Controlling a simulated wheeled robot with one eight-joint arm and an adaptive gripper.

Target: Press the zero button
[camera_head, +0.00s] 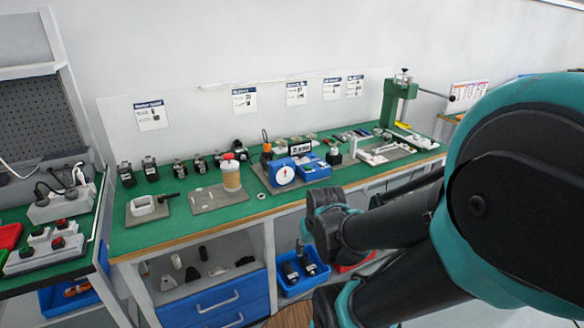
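No zero button can be made out; any button is too small to tell at this distance. A blue device with a round white dial (283,172) sits on the green workbench (180,226), near the middle of the view. My arm, black with teal joints, fills the right foreground and hides part of the bench's right front. My gripper does not show in this view.
A white-lidded cup (231,175) stands left of the dial device. A green press (397,100) stands at the bench's right end. A second bench at the left holds boxes with red buttons (58,242). Blue bins (301,271) sit below the main bench.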

